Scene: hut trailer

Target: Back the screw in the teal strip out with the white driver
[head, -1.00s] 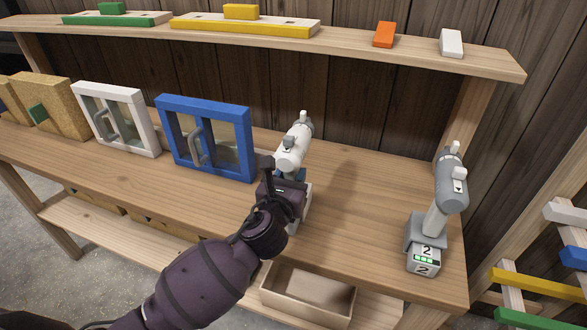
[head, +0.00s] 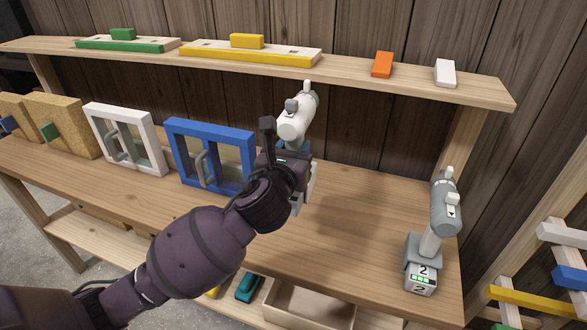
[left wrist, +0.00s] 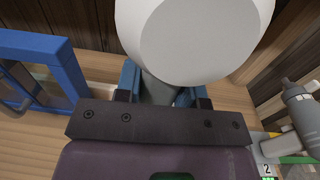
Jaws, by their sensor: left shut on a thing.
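The white driver (head: 293,122) is upright in my left gripper (head: 290,155), above the workbench, with its shadow on the wood to the right. In the left wrist view its rounded white body (left wrist: 190,35) fills the top, and the blue-padded fingers (left wrist: 158,88) close on its grey handle from both sides. No screw can be made out. My right gripper is out of view.
A grey driver (head: 443,215) stands on the bench at the right. A blue-framed window (head: 212,128) and a white-framed one (head: 93,112) stand left of my gripper. An upper shelf (head: 350,66) runs behind. An open box (head: 310,300) sits below. The bench's middle right is clear.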

